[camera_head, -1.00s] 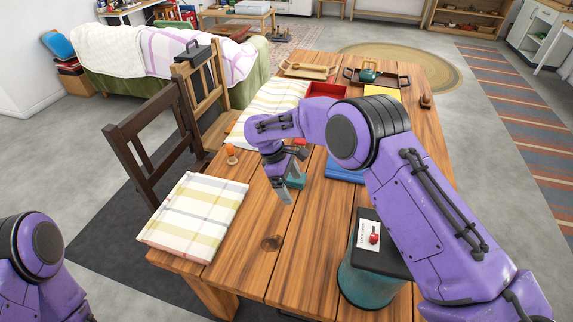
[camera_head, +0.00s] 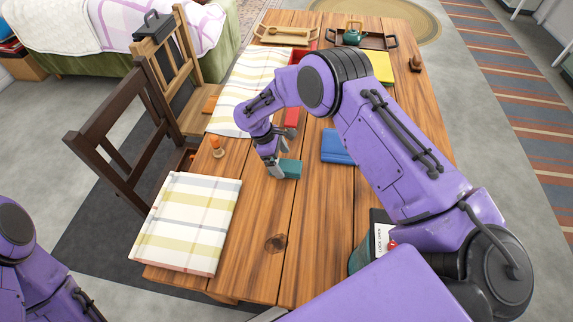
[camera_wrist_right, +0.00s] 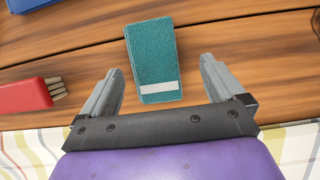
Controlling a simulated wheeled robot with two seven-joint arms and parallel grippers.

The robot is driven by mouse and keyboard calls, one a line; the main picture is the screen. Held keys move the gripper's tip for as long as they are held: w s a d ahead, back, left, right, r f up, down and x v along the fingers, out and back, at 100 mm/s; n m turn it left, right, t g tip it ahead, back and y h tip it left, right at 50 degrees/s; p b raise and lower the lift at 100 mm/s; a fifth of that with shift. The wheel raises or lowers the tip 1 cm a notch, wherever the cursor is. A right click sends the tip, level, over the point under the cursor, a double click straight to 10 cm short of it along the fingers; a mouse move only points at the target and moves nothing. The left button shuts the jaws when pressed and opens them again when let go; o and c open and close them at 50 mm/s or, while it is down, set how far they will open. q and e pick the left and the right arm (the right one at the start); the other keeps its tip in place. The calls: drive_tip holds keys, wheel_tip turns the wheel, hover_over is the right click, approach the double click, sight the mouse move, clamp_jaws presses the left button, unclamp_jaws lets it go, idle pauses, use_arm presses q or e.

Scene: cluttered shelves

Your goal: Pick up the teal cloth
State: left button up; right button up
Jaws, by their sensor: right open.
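The teal cloth (camera_wrist_right: 152,58) is a small folded rectangle with a white stripe near one end. It lies on the wooden table. In the head view the teal cloth (camera_head: 290,169) shows just right of my right gripper (camera_head: 276,168). In the right wrist view the open fingers of my right gripper (camera_wrist_right: 158,88) stand on either side of the cloth's striped end, with gaps on both sides. Nothing is held. Of my left arm only purple links show at the lower left of the head view; its gripper is out of view.
A blue folded item (camera_head: 336,146) lies to the right. Bare table lies in front of the gripper.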

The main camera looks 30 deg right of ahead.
sight(285, 166)
drive_tip(key=f, duration=0.1)
drive_tip(key=d+f, duration=0.1)
drive_tip(key=f, duration=0.1)
drive_tip(key=shift+w+d+f, duration=0.1)
drive_tip(key=shift+f, duration=0.15)
drive_tip(key=shift+s+r, duration=0.2)
use_arm(q)
drive_tip(key=shift+w+r, duration=0.35)
drive_tip(key=shift+r, duration=0.25)
use_arm(e)
drive_tip(key=c, duration=1.1)
use_arm(q)
drive_tip(key=shift+f, duration=0.15)
use_arm(e)
drive_tip(key=shift+r, duration=0.1)
